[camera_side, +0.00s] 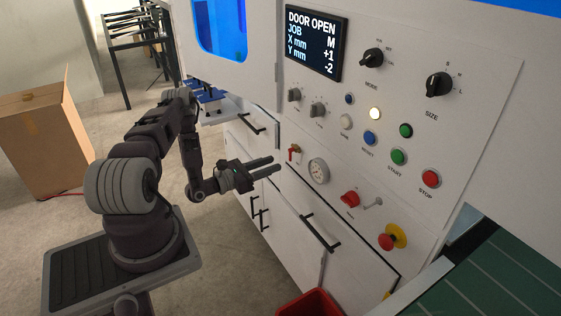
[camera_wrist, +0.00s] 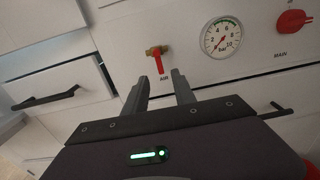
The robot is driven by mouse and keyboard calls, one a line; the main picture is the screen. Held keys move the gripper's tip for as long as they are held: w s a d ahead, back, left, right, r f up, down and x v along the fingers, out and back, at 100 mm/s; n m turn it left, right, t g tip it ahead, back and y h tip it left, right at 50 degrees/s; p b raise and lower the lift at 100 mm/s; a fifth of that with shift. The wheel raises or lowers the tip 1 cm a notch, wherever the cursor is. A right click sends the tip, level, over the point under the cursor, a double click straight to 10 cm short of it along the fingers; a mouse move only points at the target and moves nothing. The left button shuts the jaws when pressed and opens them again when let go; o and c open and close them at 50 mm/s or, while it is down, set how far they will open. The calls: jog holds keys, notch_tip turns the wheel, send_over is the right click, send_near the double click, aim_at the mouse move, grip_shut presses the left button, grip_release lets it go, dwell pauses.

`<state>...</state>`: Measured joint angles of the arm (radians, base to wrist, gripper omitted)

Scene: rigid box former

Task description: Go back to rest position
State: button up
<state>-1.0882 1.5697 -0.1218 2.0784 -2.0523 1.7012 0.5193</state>
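My gripper (camera_side: 274,166) is in front of the lower part of the machine's white panel, pointing at it. It also shows in the wrist view (camera_wrist: 160,78), where its two fingers stand apart with nothing between them. The red air valve handle (camera_wrist: 157,62) is just beyond the fingertips in the wrist view, with a gap that I cannot measure. The valve (camera_side: 294,151) also shows right of the fingertips in the side view. My arm is bent and reaches out from its base toward the panel.
The pressure gauge (camera_side: 318,171), red main switch (camera_side: 350,199) and emergency stop (camera_side: 388,241) are right of my gripper. Black drawer handles (camera_side: 320,233) stick out below. The display (camera_side: 315,45) reads DOOR OPEN. A cardboard box (camera_side: 45,135) stands at left on open floor.

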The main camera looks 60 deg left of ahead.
jog(key=shift+s, duration=0.8)
